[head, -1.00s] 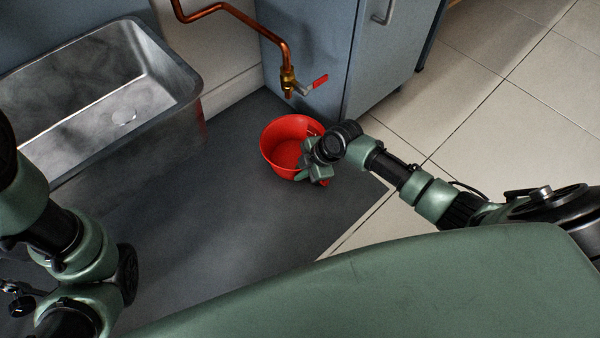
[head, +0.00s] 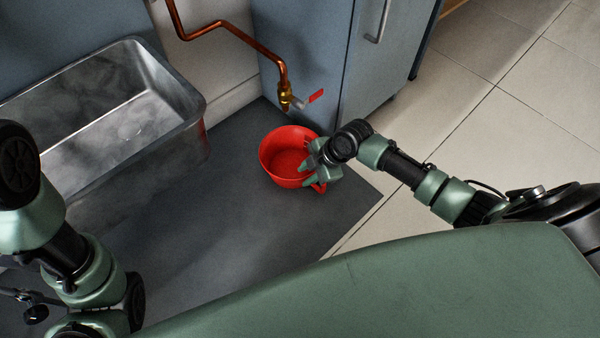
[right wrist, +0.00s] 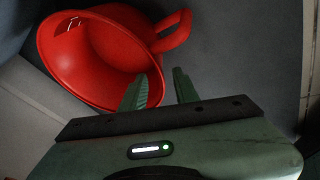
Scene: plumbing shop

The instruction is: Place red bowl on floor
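The red bowl (head: 285,158) stands upright on the dark grey floor area (head: 240,225), below the copper pipe's tap. Its loop handle (head: 319,187) points toward my right arm. My right gripper (head: 307,165) is at the bowl's right side. Whether a finger touches the bowl cannot be told. My left arm shows at the left edge, its gripper out of view.
A metal sink (head: 120,105) is at the left. The copper pipe (head: 240,32) ends in a brass tap with a red lever (head: 316,96) above the bowl. A blue-grey cabinet (head: 375,65) stands behind. Pale floor tiles (head: 500,130) lie clear at the right.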

